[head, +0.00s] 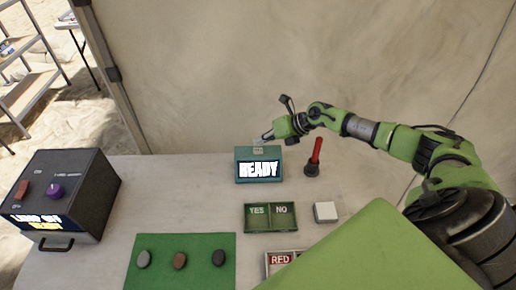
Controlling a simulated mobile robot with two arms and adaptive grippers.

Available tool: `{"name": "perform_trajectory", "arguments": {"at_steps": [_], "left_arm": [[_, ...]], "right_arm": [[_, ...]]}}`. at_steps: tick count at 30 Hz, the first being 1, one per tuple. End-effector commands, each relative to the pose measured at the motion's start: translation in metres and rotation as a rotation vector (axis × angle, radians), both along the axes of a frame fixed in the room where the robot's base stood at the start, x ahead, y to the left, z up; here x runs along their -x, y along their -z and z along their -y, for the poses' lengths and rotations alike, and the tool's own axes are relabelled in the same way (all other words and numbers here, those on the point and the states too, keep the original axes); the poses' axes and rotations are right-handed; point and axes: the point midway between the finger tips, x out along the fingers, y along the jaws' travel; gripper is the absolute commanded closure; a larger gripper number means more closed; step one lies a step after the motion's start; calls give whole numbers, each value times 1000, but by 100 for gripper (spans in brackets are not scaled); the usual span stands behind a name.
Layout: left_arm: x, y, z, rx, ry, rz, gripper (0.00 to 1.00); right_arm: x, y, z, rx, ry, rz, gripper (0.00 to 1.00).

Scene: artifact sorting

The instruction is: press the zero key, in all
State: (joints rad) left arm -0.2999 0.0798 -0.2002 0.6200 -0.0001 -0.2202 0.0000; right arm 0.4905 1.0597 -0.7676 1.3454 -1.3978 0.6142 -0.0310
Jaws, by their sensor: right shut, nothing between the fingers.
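A teal device (258,172) with a lit display reading READY stands on the table near the back, in the middle of the head view. A small pale key or plate (258,149) shows on its top; its marking is too small to read. My right gripper (266,137) reaches in from the right and is shut and empty. Its tip appears just above and behind the top of the device; whether it touches cannot be told. My left gripper is not in view.
A dark box (95,180) with a red switch and purple knob stands at left. A red-handled tool (316,152) stands upright right of the device. In front are a YES/NO tray (271,229), a white block (325,211), a RED-labelled tray (281,260) and a green mat (205,245) with three stones.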

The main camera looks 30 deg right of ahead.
Motion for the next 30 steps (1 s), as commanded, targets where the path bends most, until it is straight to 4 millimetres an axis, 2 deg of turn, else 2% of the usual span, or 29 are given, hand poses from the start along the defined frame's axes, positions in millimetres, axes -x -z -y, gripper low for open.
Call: {"name": "perform_trajectory", "arguments": {"at_steps": [1,10,30], "left_arm": [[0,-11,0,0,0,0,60],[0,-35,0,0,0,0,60],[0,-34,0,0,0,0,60]], "right_arm": [[0,-11,0,1,0,1,100],[0,-38,0,0,0,0,100],[0,-37,0,0,0,0,100]]}}
